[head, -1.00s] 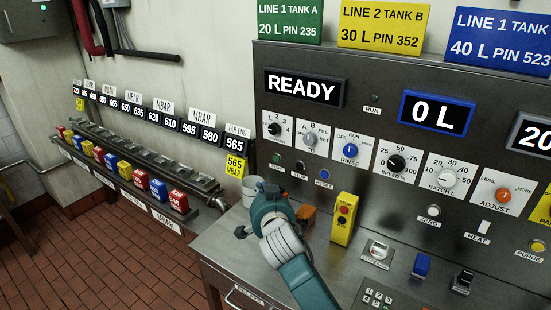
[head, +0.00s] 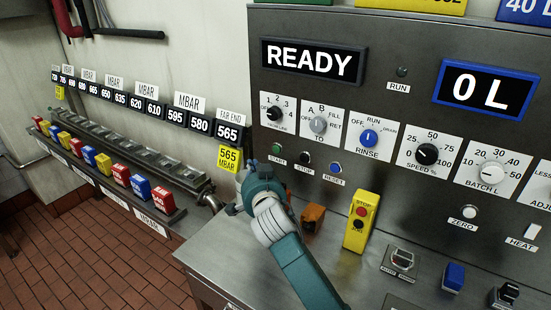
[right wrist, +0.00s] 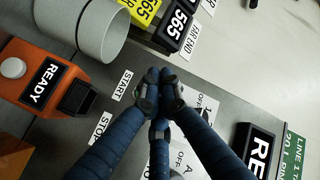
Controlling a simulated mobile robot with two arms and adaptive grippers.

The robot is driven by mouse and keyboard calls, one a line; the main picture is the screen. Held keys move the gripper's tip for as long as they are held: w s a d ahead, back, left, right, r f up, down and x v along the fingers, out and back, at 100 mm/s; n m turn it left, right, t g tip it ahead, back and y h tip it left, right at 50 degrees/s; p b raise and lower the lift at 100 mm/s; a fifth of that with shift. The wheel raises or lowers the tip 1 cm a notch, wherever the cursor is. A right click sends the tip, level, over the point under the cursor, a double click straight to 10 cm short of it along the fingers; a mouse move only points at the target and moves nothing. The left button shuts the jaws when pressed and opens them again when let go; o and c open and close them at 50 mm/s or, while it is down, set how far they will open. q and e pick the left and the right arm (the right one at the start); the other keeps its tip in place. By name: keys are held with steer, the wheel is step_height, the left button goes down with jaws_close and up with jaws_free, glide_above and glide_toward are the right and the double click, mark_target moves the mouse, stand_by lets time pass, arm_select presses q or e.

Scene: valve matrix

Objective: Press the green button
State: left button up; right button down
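The green button (head: 276,149) is a small round button above the START label, at the left edge of the grey control panel (head: 300,200). My right gripper (head: 248,168) is in front of the panel, a little left of and below the button in the head view. In the right wrist view its dark fingers (right wrist: 160,88) come together at the tips with nothing seen between them. I cannot tell whether they touch the panel. My left gripper is not in view.
The dark STOP button (head: 305,157) and blue RESET button (head: 335,168) sit just right of the green one. An orange device (head: 313,218) and a yellow button box (head: 360,222) stand on the bench. A grey cylinder (right wrist: 85,25) is close by in the wrist view.

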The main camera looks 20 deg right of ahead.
mark_target(277, 149)
arm_select(q)
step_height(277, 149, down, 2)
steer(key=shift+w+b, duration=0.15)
steer(key=shift+b, duration=0.45)
arm_select(e)
steer(key=w+d, duration=0.2)
steer(key=w+d+f, duration=0.1)
steer(key=d, duration=0.1)
steer(key=w+d, duration=0.2)
steer(key=d, duration=0.1)
steer(key=shift+w+f, duration=0.35)
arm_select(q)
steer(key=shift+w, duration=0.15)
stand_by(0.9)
arm_select(e)
steer(key=shift+d, duration=0.1)
steer(key=shift+w+d, duration=0.25)
steer(key=shift+d, duration=0.05)
